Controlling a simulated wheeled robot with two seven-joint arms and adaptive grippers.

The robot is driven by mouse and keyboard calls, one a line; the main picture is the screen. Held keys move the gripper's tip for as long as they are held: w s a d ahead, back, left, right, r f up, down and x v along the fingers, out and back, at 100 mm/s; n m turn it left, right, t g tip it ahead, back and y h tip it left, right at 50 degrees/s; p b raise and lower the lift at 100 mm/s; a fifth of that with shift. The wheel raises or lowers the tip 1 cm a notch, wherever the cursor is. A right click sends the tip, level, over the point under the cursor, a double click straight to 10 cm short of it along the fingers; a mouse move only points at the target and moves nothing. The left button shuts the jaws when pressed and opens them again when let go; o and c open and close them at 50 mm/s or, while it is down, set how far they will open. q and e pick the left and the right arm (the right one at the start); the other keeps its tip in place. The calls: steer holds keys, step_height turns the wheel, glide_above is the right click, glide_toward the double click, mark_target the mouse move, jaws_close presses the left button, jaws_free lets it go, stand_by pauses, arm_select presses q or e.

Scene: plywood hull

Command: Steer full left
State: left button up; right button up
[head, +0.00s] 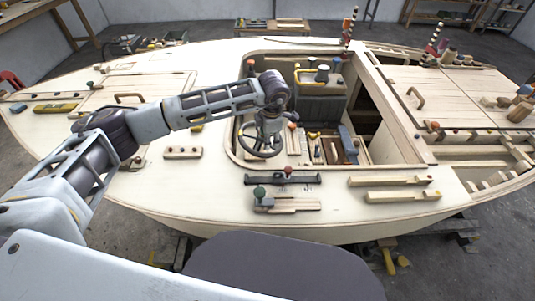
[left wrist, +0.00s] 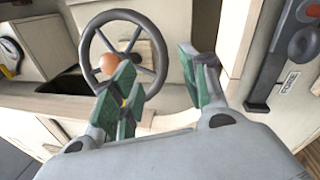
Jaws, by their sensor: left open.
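The dark steering wheel (left wrist: 160,73) with thin spokes fills the upper left of the left wrist view. An orange-brown ball knob (left wrist: 109,63) shows left of its middle; I cannot tell exactly where it is fixed. In the head view the wheel (head: 264,154) is inside the cockpit, partly hidden by my left gripper (head: 268,124). In the left wrist view my left gripper (left wrist: 156,78) is open, with green finger pads and nothing between them. One finger overlaps the wheel's lower rim and sits just below the knob; I cannot tell if they touch. My right gripper is not in view.
A dark panel marked FORE (left wrist: 289,83) is at the right of the left wrist view. In the head view the cockpit rim (head: 233,160) surrounds the wheel. A dark slider (head: 283,180) and wooden blocks (head: 290,205) lie on the near deck. A blue box (head: 347,141) stands right of the wheel.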

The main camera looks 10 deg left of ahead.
mark_target(267, 154)
arm_select(q)
steer(key=f, duration=0.4)
steer(key=w+f, duration=0.1)
steer(key=f, duration=0.3)
steer(key=w+a+f, duration=0.1)
steer(key=f, duration=0.3)
steer(key=shift+c, duration=0.2)
jaws_close()
